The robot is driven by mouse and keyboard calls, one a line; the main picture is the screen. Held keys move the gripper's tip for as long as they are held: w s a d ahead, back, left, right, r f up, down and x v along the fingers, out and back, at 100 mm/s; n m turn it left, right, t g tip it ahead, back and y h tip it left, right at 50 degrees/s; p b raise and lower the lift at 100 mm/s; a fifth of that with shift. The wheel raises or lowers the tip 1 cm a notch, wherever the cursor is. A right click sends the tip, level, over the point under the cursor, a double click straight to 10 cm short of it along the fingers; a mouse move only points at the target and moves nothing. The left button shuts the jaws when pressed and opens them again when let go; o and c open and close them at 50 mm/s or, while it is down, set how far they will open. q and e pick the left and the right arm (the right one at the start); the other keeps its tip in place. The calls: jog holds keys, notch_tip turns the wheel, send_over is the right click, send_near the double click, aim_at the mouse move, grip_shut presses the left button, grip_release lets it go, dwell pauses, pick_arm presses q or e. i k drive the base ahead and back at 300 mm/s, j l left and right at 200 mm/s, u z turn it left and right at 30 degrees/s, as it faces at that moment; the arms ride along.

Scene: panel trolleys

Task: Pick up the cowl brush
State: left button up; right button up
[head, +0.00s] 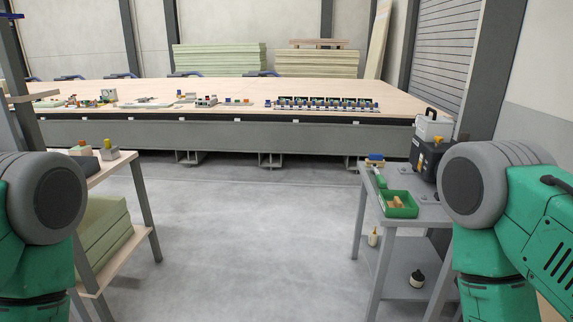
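On the grey trolley (418,213) at the right lies an item with a green handle (380,178) near the left edge. A small wood-and-blue block (375,161) is just behind it. One of these may be the cowl brush, but they are too small to tell, and I cannot see whether they are joined. Neither gripper is in view. Only my green and grey upper arm parts show, at the left and right edges.
The trolley also bears a green tray (398,210), a dark box (428,157) and a white case (433,127), with bottles on its lower shelf. A wooden-shelved rack (104,168) stands left. A long table (230,90) spans the back. The floor between is clear.

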aim_at(377, 159)
jog(key=i, duration=2.05)
